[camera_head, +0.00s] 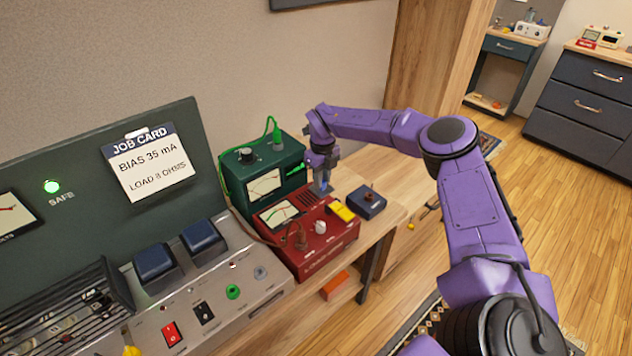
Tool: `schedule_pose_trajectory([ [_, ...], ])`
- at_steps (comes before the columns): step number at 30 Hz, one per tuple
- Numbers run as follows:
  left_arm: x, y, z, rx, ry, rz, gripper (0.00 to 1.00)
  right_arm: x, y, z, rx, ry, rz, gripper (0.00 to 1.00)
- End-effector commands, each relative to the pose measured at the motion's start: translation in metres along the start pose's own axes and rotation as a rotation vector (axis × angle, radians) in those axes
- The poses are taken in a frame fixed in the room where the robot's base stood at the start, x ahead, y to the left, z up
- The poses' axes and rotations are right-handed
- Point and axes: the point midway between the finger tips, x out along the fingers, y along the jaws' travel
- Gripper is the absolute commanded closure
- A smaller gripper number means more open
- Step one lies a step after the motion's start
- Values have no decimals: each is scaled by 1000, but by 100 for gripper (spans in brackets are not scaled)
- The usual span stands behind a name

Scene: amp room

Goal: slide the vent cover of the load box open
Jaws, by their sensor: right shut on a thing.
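The red box (330,249), which I take to be the load box, stands on the wooden bench with a meter, a pale knob and a yellow piece on it. Its slatted red vent cover (305,198) is on the top toward the back. My right gripper (322,189) points down at the box's back right top edge, its fingers shut at the vent cover. The gripped part is hidden by the fingers, and how far the cover stands open is too small to tell. My left gripper is out of view.
A green meter box (268,166) with a green cable stands behind the red box. A small dark blue box (367,202) sits close on its right. The grey console (215,290) with a job card (148,165) fills the left. Bare bench lies to the right.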

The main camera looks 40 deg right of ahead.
Motion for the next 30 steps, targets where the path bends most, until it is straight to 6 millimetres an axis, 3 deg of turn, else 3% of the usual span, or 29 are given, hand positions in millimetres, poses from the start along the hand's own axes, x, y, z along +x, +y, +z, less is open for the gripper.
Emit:
schedule_pose_trajectory([
  [4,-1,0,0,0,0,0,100,-3,-4,1,4,-7,-7,100],
  [5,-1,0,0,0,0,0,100,-3,-4,1,4,-8,-7,67],
  [6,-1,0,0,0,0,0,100,-3,-4,1,4,-8,-6,54],
  [7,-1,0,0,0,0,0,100,-3,-4,1,4,-7,-6,51],
  [17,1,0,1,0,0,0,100,-7,-2,2,1,-7,-4,51],
  [30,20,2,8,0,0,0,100,-96,-4,0,4,-8,-4,51],
])
